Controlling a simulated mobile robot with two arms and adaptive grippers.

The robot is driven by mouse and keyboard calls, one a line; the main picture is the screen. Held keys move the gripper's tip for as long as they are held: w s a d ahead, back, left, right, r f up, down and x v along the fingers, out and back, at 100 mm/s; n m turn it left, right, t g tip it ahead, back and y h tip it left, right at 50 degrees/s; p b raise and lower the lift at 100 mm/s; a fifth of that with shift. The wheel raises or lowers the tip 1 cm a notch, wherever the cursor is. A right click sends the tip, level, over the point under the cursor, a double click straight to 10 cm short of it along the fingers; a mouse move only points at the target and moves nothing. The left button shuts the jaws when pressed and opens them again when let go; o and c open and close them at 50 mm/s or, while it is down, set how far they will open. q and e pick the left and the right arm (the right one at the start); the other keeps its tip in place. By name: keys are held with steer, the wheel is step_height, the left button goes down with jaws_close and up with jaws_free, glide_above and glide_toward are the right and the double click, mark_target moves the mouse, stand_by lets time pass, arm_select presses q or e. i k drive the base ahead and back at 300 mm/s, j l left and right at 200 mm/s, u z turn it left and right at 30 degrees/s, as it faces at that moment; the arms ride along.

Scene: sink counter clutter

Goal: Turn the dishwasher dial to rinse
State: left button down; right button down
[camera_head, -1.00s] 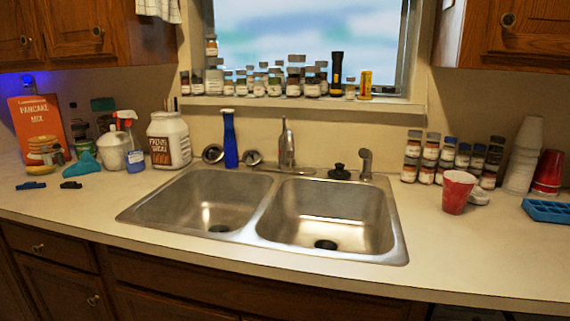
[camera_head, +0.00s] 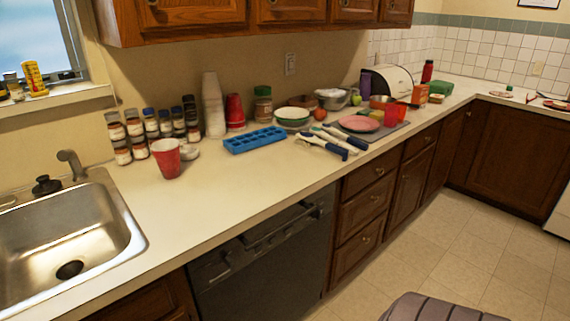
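A dark dishwasher (camera_head: 265,265) is built in under the counter, right of the sink, with its door shut. Its control strip (camera_head: 262,243) runs along the top, just below the counter edge. The dial is too small and dark to make out, and its setting cannot be read. Neither of my grippers shows in the head view.
The counter (camera_head: 220,185) above the dishwasher is clear at its front. A red cup (camera_head: 167,160), spice jars (camera_head: 150,130) and a blue ice tray (camera_head: 255,139) stand behind. Wooden drawers (camera_head: 365,205) adjoin on the right. The tiled floor (camera_head: 440,220) is open, with a striped grey object (camera_head: 435,308) at the bottom.

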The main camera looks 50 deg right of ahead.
mark_target(317, 214)
steer(key=z, duration=1.55)
